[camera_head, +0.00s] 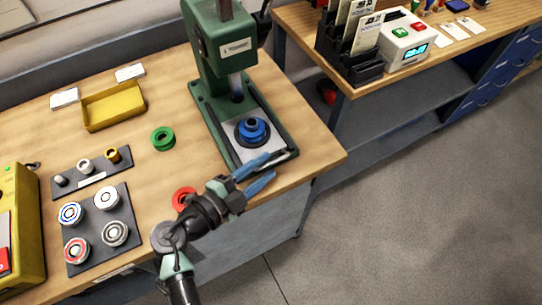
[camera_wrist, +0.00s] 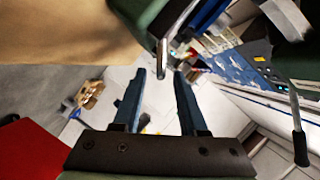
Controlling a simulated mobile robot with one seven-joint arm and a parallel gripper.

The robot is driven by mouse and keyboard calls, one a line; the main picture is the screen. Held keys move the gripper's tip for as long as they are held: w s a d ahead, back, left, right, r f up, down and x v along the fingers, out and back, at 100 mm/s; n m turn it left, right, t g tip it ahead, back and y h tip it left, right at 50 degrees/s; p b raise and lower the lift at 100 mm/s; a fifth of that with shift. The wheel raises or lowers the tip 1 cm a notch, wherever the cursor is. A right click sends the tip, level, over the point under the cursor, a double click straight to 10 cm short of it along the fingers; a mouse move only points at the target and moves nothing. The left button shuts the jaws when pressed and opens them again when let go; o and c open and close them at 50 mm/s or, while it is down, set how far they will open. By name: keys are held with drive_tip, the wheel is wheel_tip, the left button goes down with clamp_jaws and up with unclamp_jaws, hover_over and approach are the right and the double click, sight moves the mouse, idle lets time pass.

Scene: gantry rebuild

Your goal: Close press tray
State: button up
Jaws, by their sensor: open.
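The green arbor press (camera_head: 222,55) stands on the wooden bench. Its pale tray (camera_head: 237,150) lies out in front of the ram, carrying a blue round part (camera_head: 252,129) on a dark ring. A metal handle (camera_head: 284,155) is at the tray's front edge. My gripper (camera_head: 268,168) is open at that front edge, its blue fingers spread, beside the handle. In the wrist view, a metal bar end (camera_wrist: 162,58) shows just beyond the fingertips (camera_wrist: 160,75), and nothing is visible between the fingers. Contact with the tray cannot be told.
A green ring (camera_head: 162,139) and a red ring (camera_head: 184,199) lie left of the press. A yellow bin (camera_head: 113,106) and dark plates with several round parts (camera_head: 106,198) stand further left. A second bench (camera_head: 462,40) is at the right, with open floor (camera_head: 430,200) in front.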

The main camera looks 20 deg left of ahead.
drive_tip(key=shift+x, duration=1.5)
drive_tip(key=shift+c, duration=0.4)
clamp_jaws()
drive_tip(key=shift+f, duration=0.1)
